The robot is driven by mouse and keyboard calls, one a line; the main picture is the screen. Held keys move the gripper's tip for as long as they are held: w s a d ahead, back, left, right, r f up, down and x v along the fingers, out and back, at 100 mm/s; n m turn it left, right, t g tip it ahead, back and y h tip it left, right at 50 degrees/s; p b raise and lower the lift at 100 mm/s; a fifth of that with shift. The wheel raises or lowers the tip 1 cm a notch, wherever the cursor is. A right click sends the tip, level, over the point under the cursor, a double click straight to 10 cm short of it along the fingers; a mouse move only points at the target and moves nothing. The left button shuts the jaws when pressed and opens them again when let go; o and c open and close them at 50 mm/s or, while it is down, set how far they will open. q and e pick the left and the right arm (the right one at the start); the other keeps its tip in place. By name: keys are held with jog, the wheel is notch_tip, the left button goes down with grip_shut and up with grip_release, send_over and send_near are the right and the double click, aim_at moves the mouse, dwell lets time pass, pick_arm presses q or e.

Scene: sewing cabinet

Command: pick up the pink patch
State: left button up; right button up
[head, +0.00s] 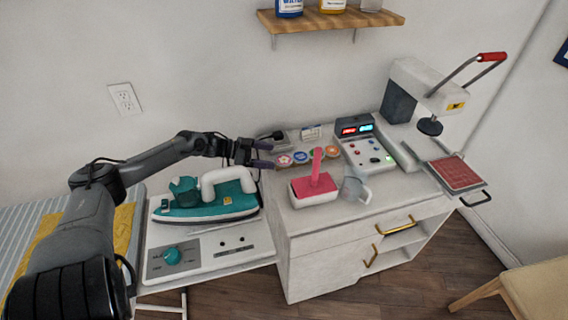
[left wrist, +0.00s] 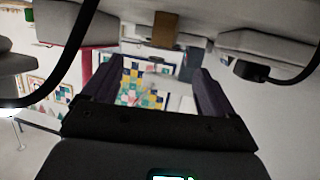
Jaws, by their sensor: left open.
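The pink patch (head: 284,160) is a small round disc with a pale emblem. It lies near the back left of the white cabinet top, leftmost in a row with a blue patch (head: 301,157), a green patch (head: 317,154) and an orange patch (head: 332,152). My left gripper (head: 269,155) is open and appears empty, close to the left of the pink patch, with its dark purple fingers pointing right. In the left wrist view, the fingers (left wrist: 155,92) are spread, with a colourful quilt far beyond them. I cannot make out the pink patch there. My right gripper is not in view.
A pink-topped block with an upright handle (head: 315,189) and a grey jug (head: 357,189) stand in front of the patches. A heat press (head: 415,90) and control box (head: 364,150) are to the right. A teal iron (head: 205,200) sits left, below my arm.

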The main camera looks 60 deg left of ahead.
aim_at(283, 159)
pick_arm(q)
jog(key=shift+w+d+f+b, duration=0.1)
jog(key=shift+w+f+b, duration=0.15)
jog(key=shift+b, duration=0.1)
jog(key=b+x, duration=0.3)
jog(key=shift+w+f, duration=0.2)
jog(key=shift+f, duration=0.25)
jog(key=shift+w+d+f, duration=0.1)
jog(key=shift+w+d, duration=0.15)
jog(key=shift+w, duration=0.25)
jog(key=c, duration=1.2)
